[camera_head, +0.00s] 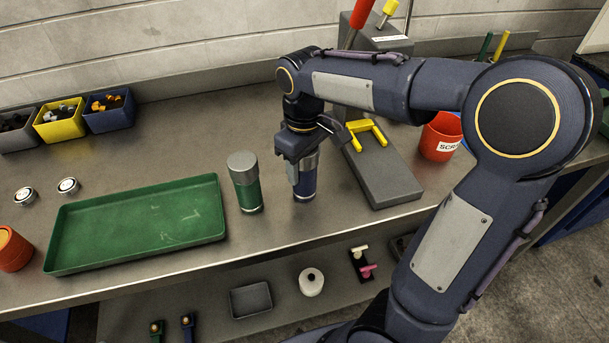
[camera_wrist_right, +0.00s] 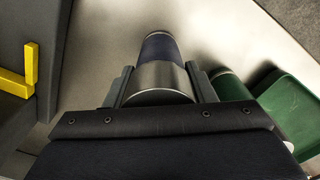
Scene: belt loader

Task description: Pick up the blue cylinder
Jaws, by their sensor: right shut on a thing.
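The blue cylinder (camera_head: 306,184) stands upright on the metal bench, with a silver top end. My right gripper (camera_head: 304,170) comes down on it from above and is shut on its upper part. In the right wrist view the blue cylinder (camera_wrist_right: 160,50) sits between the two fingers of my right gripper (camera_wrist_right: 161,88), its silver end nearest the palm. Its base seems to be on or very near the bench; I cannot tell which. My left gripper is not in view.
A green cylinder (camera_head: 247,194) with a grey top stands just left of the blue one. A green tray (camera_head: 80,238) lies further left. A grey block with a yellow bracket (camera_head: 367,134) is close on the right, and a red scrap bin (camera_head: 441,137) stands beyond it.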

